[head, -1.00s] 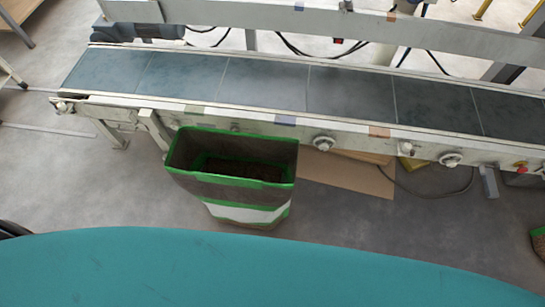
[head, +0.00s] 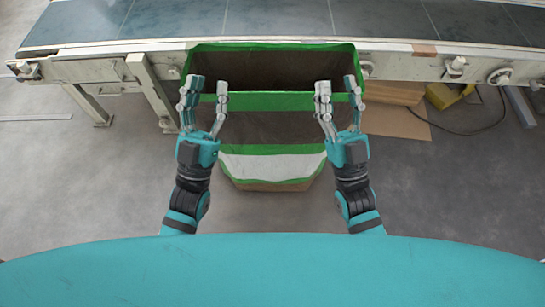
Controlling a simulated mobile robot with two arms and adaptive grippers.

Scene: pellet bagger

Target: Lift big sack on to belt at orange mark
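The big sack (head: 268,132) is brown with a green rim and a white band, upright and open at the top. It stands close against the near side of the conveyor belt (head: 280,18), and its back rim overlaps the belt's front rail. The orange mark (head: 425,50) is on that rail, to the right of the sack. My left gripper (head: 206,88) is over the sack's left front rim with its fingers apart. My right gripper (head: 337,87) is over the right front rim, fingers also apart. I cannot tell whether the fingers touch the sack.
A flat brown cardboard piece (head: 398,122) and a yellow item (head: 442,96) lie under the belt to the right of the sack. A cable runs there. Belt legs (head: 152,92) stand at the left.

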